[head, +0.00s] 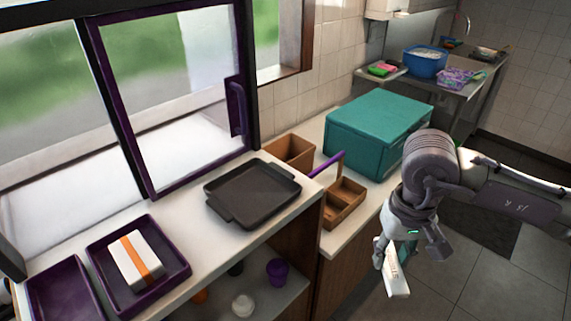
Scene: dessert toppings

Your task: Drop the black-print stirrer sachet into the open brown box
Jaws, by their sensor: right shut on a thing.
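My right gripper (404,256) is at the right, pointing down in front of the counter, over the floor. It is shut on a small flat white packet, likely the stirrer sachet (397,282), which hangs tilted below the fingers. Its print is too small to make out. The open brown box (290,151) stands on the counter against the tiled wall, left of the teal box and well to the left of the gripper. Its inside is only partly visible. My left gripper is not in view.
A wooden caddy (343,204) with a purple handle stands between the gripper and the brown box. A closed teal box (377,130) is behind the arm. A black tray (253,192) and a purple tray (175,245) holding a white-and-orange block are at left.

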